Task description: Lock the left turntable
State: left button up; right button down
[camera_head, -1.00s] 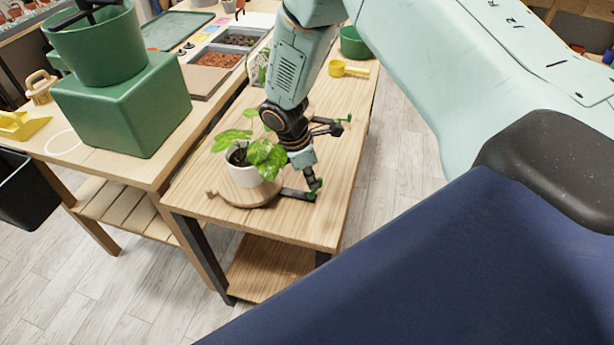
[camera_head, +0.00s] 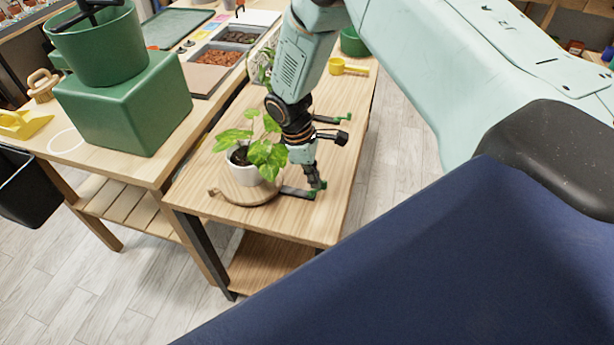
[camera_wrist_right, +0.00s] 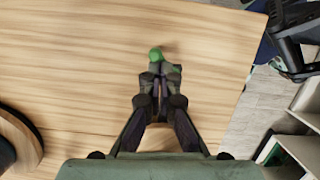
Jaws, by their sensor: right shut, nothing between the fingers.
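The left turntable (camera_head: 232,197) is a round wooden disc near the front of the wooden table. A white pot (camera_head: 243,172) with a leafy green plant stands on it. A dark lever (camera_head: 297,192) with a green end reaches right from the disc. My right gripper (camera_head: 316,182) points down, shut and empty, at the lever's green end. In the right wrist view the shut fingertips (camera_wrist_right: 157,86) are just below a green knob (camera_wrist_right: 155,54); I cannot tell whether they touch. The disc's edge (camera_wrist_right: 30,140) shows at left there. My left gripper is not in view.
Farther back on the table are another green-tipped lever (camera_head: 328,119) and a yellow scoop (camera_head: 347,68). A bench at left holds a green block (camera_head: 125,105) and trays. Bare tabletop (camera_head: 345,165) lies right of my right gripper.

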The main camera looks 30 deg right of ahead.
jog(key=shift+s+d+m, duration=0.1)
jog(key=shift+m, duration=0.8)
jog(key=shift+s+m+y+p, duration=0.15)
jog(key=shift+m+y+p, duration=0.2)
jog(key=shift+m, duration=0.45)
jog(key=shift+a, duration=0.2)
jog(key=shift+a, duration=0.65)
jog(key=v, duration=1.2)
jog(key=shift+w, duration=0.25)
jog(key=shift+f, duration=0.1)
